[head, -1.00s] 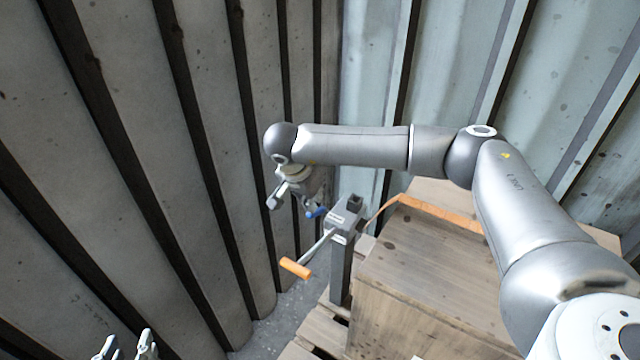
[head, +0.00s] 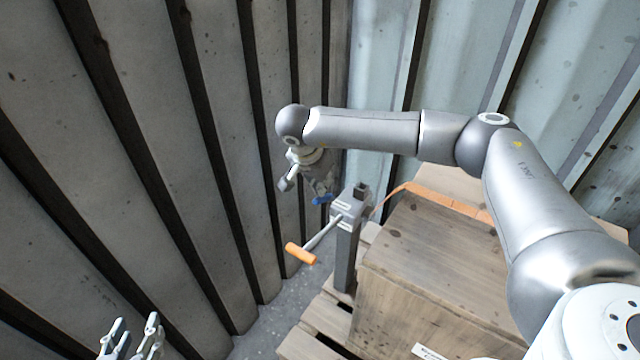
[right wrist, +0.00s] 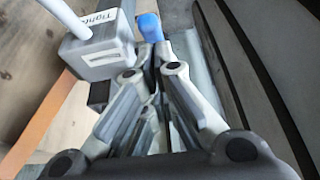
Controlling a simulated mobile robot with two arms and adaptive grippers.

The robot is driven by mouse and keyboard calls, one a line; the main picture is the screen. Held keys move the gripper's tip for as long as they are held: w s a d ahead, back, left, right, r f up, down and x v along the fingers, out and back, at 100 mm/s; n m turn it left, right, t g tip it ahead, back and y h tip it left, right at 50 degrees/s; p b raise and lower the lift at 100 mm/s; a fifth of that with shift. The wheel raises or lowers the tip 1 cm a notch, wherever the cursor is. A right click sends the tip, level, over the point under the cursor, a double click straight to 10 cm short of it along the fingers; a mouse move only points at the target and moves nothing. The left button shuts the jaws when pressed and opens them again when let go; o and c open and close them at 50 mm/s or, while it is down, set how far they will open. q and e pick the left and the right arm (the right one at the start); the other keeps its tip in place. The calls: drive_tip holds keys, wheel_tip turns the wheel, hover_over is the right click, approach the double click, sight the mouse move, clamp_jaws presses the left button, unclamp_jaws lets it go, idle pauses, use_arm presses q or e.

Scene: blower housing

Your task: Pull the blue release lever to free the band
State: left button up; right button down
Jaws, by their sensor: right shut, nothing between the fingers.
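The blue release lever (head: 322,199) sticks out from the left side of the grey tensioner head (head: 350,204) on its post. The orange band (head: 440,199) runs from the tensioner over the wooden crate. My right gripper (head: 322,190) is at the lever in the head view. In the right wrist view, its fingers (right wrist: 157,52) are shut together with nothing between them, and the blue lever (right wrist: 149,26) shows just beyond the tips. Whether they touch it I cannot tell. My left gripper (head: 134,328) is at the bottom left, its fingers apart, away from everything.
A crank with an orange handle (head: 300,254) reaches out from the tensioner to the lower left. The wooden crate (head: 430,265) stands on a pallet (head: 318,323) to the right. Corrugated metal walls (head: 225,150) close in on the left and behind.

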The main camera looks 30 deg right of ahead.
drive_tip(key=v, duration=1.1)
drive_tip(key=shift+a+r, duration=0.2)
drive_tip(key=shift+r, duration=0.15)
drive_tip(key=shift+s, duration=0.15)
